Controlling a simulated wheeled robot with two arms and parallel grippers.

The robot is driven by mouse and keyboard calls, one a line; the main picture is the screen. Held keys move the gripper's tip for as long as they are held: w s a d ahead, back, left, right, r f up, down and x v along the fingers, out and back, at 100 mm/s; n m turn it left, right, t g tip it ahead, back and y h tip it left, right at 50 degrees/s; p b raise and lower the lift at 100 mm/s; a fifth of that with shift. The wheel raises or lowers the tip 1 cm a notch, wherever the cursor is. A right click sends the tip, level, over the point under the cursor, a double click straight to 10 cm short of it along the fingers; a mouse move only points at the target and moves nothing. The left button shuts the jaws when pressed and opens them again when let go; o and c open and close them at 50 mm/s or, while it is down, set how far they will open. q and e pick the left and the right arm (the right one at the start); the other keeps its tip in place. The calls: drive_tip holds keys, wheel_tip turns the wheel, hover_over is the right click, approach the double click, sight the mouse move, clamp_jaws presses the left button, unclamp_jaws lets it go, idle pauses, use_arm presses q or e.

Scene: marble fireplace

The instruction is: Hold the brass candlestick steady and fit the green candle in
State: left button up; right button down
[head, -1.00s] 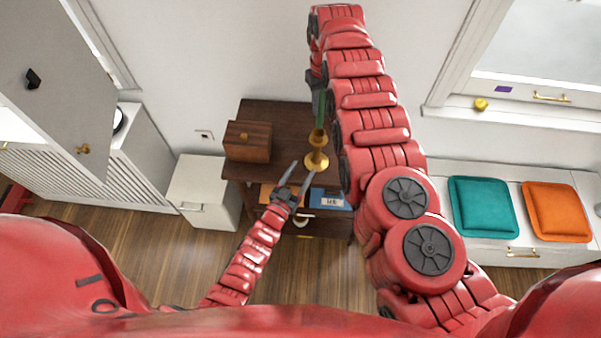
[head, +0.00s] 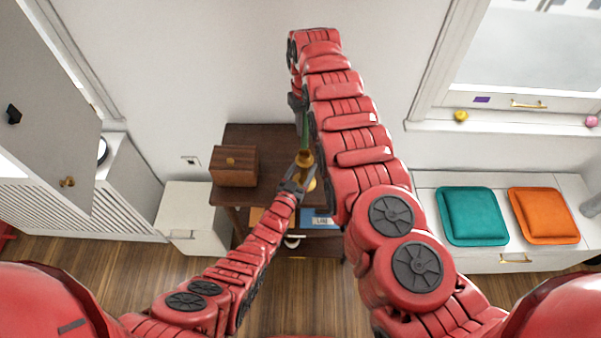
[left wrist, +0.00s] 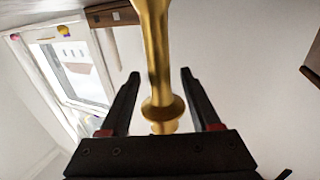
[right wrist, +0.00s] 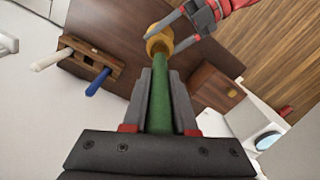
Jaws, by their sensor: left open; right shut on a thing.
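The brass candlestick (head: 304,159) stands on the dark wooden table (head: 248,136). My left gripper (head: 303,173) is at it, open, with one finger on each side of the stem. In the left wrist view the brass stem (left wrist: 156,60) passes between the spread fingers (left wrist: 160,75), with a gap on both sides. My right gripper (right wrist: 160,75) is shut on the green candle (right wrist: 171,105). In the head view the candle (head: 305,128) is upright above the candlestick. Its lower end meets the brass cup (right wrist: 158,42) in the right wrist view; whether it is inside is unclear.
A wooden box (head: 233,166) stands on the table's left part. A wooden rack (right wrist: 92,60) with a white and a blue candle shows in the right wrist view. A white cabinet (head: 190,215) is left of the table; a bench with cushions (head: 472,215) is right.

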use_arm(q)
drive_tip(key=shift+w+d, duration=0.1)
drive_tip(key=shift+w, duration=0.2)
drive_tip(key=shift+r, duration=0.1)
clamp_jaws()
idle(3.0)
